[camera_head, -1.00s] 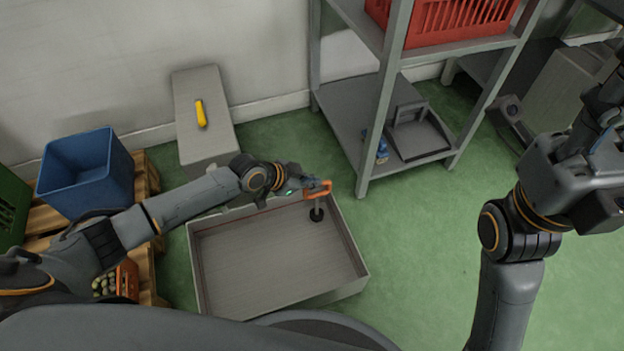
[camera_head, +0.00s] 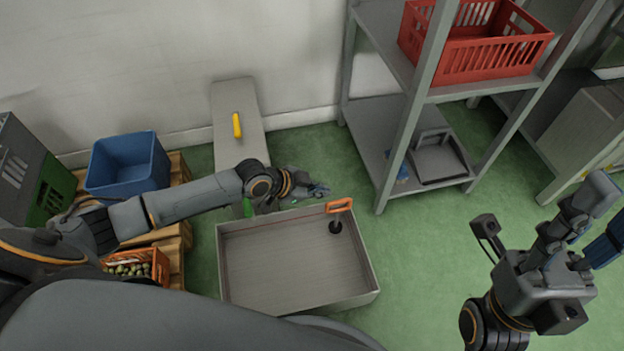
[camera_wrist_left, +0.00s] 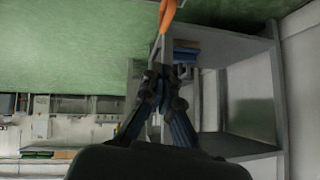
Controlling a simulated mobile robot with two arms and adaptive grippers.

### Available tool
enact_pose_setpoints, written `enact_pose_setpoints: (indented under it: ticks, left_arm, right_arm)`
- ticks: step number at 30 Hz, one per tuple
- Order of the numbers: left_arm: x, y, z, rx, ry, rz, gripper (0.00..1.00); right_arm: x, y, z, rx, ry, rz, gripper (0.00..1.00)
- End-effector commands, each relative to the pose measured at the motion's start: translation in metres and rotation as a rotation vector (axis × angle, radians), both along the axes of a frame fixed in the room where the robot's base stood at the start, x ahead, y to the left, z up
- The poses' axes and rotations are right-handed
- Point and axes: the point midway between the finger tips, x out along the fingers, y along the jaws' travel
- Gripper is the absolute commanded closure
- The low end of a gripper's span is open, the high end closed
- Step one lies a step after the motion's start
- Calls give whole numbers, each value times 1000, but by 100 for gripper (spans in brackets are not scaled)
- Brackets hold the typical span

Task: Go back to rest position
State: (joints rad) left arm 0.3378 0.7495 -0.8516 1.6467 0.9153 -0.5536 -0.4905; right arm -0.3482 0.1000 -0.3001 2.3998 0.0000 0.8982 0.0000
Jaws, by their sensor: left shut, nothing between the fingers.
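My left gripper (camera_head: 318,191) is shut and empty, just behind the grey bin's far edge in the head view. It is a little left of an orange handle (camera_head: 339,205) and apart from it. The handle belongs to an upright tool with a round black foot, standing in the right back corner of the bin (camera_head: 232,275). In the left wrist view my left gripper (camera_wrist_left: 155,76) points ahead with fingertips together, and part of the orange handle (camera_wrist_left: 167,14) shows at the top. My right arm is at the lower right; its gripper (camera_head: 606,246) is partly cut off by the picture edge.
A grey shelf (camera_head: 378,118) with a red crate (camera_head: 480,70) stands at the back right. A grey box (camera_head: 233,100) with a yellow item (camera_head: 237,125) stands behind the bin. A blue bin (camera_head: 128,165) is on a pallet at left. Green floor (camera_head: 430,255) is clear right of the bin.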

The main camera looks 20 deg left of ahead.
Motion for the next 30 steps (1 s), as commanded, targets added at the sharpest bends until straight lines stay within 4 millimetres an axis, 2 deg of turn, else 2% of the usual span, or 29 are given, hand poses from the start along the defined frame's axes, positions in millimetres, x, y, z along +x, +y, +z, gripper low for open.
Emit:
enact_pose_setpoints:
  ticks: [1,4,14,17,20,23,25,27,29,30]
  left_arm:
    - [-5,5,10,2,1,-1,100]
    - [-12,12,18,1,1,-1,100]
    - [-18,17,24,-1,0,-1,100]
    - [-17,8,29,-25,-21,-2,100]
    - [-15,-22,49,-111,-95,-2,100]
    - [-15,-66,94,-273,-229,8,100]
    - [-17,-94,139,-418,-350,26,100]
    - [-24,-112,190,-569,-474,50,100]
    - [-33,-119,235,-695,-584,75,100]
    - [-41,-119,265,-779,-660,92,100]
  right_arm:
    - [0,0,8,0,2,0,60]
    - [0,0,12,1,1,0,60]
    - [0,0,15,1,0,0,60]
    - [0,0,15,1,-1,0,60]
    - [0,0,15,1,-1,0,60]
    - [0,0,15,1,-1,0,60]
    - [0,0,15,1,-1,0,60]
    - [0,0,15,1,-1,0,60]
    - [0,0,15,1,-1,0,60]
    - [0,0,15,1,0,0,60]
